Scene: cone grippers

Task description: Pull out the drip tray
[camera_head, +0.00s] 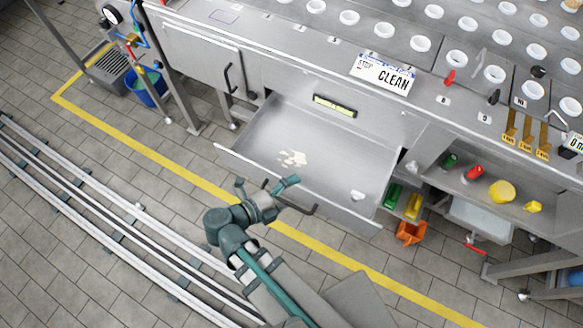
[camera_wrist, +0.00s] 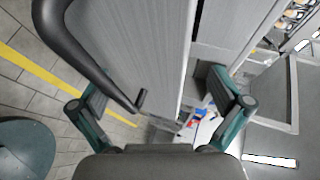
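The drip tray (camera_head: 325,162) is a wide grey metal drawer, standing well out from under the counter. Pale residue (camera_head: 293,158) lies on its floor, and a small white piece (camera_head: 357,195) sits near its right side. A dark bar handle (camera_head: 300,209) is on its front panel. My gripper (camera_head: 265,184) is at the front edge, left of the handle's middle. In the wrist view its teal fingers (camera_wrist: 165,108) are spread wide, with the front panel (camera_wrist: 142,45) and one handle end between them. The handle (camera_wrist: 95,62) curves to the upper left. Contact is unclear.
A shelf to the right holds a yellow piece (camera_head: 502,191); green and orange bins (camera_head: 410,233) are below. A blue bucket (camera_head: 148,88) stands at left. Floor rails (camera_head: 120,225) run at lower left. A yellow line (camera_head: 190,182) crosses the open floor.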

